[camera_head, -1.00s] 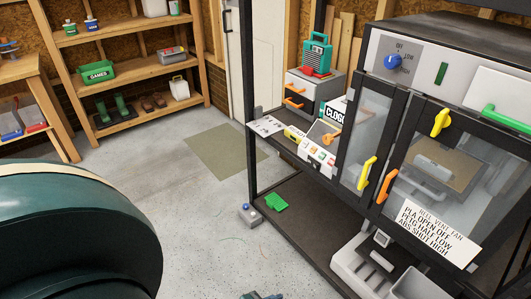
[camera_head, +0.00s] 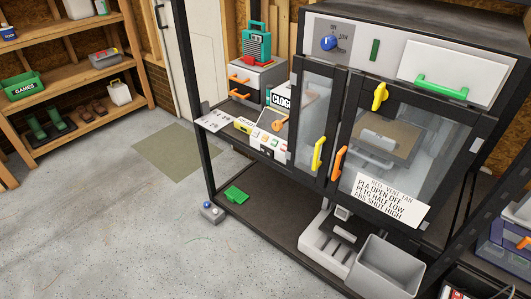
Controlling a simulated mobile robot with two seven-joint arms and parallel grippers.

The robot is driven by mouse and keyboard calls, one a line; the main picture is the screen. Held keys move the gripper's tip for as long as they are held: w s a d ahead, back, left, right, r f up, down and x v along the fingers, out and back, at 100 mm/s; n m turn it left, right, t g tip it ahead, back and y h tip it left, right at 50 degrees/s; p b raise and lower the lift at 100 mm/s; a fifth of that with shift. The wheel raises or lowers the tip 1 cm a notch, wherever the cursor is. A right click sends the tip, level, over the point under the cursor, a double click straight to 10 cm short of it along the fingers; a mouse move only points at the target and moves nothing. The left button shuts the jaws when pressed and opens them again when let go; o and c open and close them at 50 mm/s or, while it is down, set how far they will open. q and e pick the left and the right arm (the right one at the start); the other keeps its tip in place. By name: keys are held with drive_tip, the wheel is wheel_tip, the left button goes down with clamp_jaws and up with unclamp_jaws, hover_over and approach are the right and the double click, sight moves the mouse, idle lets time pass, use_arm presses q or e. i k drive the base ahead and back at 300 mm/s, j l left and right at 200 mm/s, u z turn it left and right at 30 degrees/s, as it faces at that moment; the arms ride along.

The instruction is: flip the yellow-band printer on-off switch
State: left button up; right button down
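No printer with a clear yellow band can be made out. A dark enclosure (camera_head: 330,75) stands at the right on a black rack, its glass doors appearing shut. Behind the right glass door, a pale machine-like shape (camera_head: 378,140) shows dimly; I cannot tell what it is. Left of the enclosure, a small panel with coloured buttons (camera_head: 268,140) sits on the rack shelf, with a yellow label (camera_head: 244,125) beside it. No on-off switch can be told for certain. Neither of my grippers is in view.
A blue knob (camera_head: 328,43) is on the enclosure front. A grey bin (camera_head: 385,265) and a grey and white unit stand on the rack's low shelf. A small grey box with a blue button (camera_head: 211,212) sits on the floor.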

sight(269, 153)
drive_tip(key=i+j, duration=0.15)
drive_tip(key=j, duration=0.25)
drive_tip(key=i+j+z, duration=0.1)
drive_tip(key=j, duration=0.25)
drive_tip(key=i+j, duration=0.25)
drive_tip(key=j, duration=0.15)
drive_tip(key=i+j+z, duration=0.1)
drive_tip(key=j, duration=0.3)
drive_tip(key=i+j, duration=0.2)
drive_tip(key=j, duration=0.2)
drive_tip(key=i+j, duration=0.15)
drive_tip(key=i, duration=0.4)
drive_tip(key=l+z, duration=0.05)
